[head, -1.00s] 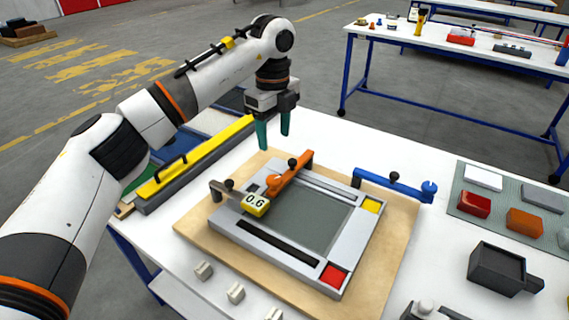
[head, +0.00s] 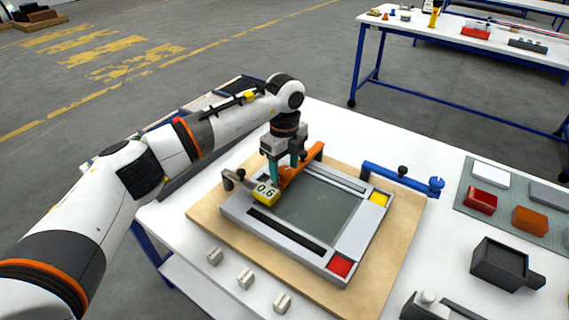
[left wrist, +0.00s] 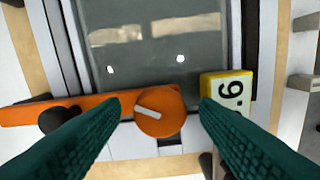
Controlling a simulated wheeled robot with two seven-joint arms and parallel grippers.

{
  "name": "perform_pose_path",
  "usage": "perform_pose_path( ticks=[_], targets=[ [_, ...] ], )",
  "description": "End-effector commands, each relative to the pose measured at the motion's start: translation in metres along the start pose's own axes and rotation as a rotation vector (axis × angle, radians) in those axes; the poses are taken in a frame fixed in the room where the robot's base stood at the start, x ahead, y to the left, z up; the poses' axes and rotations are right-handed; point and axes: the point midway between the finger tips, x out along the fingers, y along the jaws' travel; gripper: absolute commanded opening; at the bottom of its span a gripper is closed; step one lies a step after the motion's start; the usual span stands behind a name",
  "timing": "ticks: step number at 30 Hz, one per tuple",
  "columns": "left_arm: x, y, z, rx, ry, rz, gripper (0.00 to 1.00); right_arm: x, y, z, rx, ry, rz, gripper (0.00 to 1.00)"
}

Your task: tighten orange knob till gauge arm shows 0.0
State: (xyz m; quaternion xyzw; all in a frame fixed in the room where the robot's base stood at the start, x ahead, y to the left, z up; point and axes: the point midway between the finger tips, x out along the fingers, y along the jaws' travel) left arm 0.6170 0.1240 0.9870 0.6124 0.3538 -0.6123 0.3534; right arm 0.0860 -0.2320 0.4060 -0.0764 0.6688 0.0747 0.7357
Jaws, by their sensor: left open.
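The orange knob (left wrist: 159,112) shows in the left wrist view as a round cap with a pale slot, on the orange gauge arm (left wrist: 30,111). In the head view the orange arm (head: 314,152) lies along the frame's far-left edge. A yellow gauge block (head: 265,193) reads 0.6; it also shows turned in the left wrist view (left wrist: 227,92). My left gripper (left wrist: 160,106) is open, with teal fingers on either side of the knob and gaps to it. My right gripper is not in view.
The grey frame (head: 353,225) lies on a wooden board (head: 209,209). A blue arm (head: 400,178) is at its far right. Several small grey blocks (head: 245,278) stand in front. A dark box (head: 499,266) and a mat (head: 465,200) with coloured blocks are at the right.

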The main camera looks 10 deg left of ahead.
Motion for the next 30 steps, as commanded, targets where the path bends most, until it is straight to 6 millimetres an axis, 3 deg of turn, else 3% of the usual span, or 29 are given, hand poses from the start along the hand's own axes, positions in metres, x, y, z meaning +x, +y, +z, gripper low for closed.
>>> perform_pose_path(
  ticks=[3,12,22,30],
  targets=[
    [0.0,0.0,0.0,0.0,0.0,0.0,0.56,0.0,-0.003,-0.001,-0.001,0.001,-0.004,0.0],
    [-0.001,0.0,0.0,0.0,-0.001,0.0,0.11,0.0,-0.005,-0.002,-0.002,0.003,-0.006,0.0],
    [0.0,0.0,0.0,0.058,-0.001,0.001,0.11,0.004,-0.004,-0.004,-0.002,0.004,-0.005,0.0],
    [0.001,0.001,0.0,0.243,0.0,0.002,0.11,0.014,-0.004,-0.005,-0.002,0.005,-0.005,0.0]
  ],
)
